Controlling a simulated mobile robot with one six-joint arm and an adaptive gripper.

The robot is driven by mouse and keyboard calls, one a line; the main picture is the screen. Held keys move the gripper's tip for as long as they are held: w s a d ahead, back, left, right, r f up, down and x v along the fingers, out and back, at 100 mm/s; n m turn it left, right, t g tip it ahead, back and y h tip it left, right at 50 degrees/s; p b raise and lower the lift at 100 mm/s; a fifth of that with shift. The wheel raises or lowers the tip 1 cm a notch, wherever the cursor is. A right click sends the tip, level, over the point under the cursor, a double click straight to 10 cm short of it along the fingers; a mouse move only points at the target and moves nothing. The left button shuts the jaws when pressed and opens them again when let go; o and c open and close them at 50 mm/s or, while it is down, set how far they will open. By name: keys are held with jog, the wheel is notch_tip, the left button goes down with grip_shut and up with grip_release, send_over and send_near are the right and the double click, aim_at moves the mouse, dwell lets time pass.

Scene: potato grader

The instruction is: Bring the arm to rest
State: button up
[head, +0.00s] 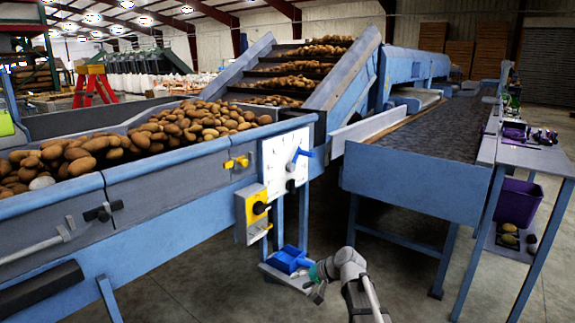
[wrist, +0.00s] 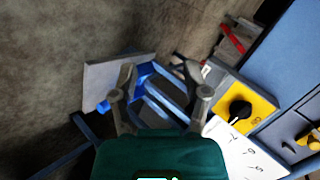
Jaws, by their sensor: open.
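My gripper (head: 318,290) is low in the middle of the head view, at the end of my grey arm, just in front of a small blue tray (head: 288,260) on a grey shelf (head: 285,277). In the wrist view my gripper (wrist: 158,72) has its two fingers spread apart with nothing between them.
A yellow control box (head: 251,212) with a black knob and a white panel (head: 287,160) with a blue lever stand above the tray. A potato hopper (head: 150,175) is on the left, a dark conveyor table (head: 430,140) on the right. A purple bin (head: 518,201) is at far right. Floor between is clear.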

jog(key=s+d+f+n+g+h, duration=0.1)
jog(key=s+d+f+g+h, duration=0.15)
jog(key=s+d+h, duration=0.55)
jog(key=s+d+f+n+g+h, duration=0.15)
jog(key=s+d+f, duration=0.3)
jog(key=s, duration=0.75)
notch_tip(320, 180, up, 33)
jog(key=w+p, duration=0.1)
jog(key=p, duration=3.1)
jog(key=shift+m+p, duration=0.3)
jog(key=shift+m, duration=0.05)
jog(key=shift+y, duration=0.25)
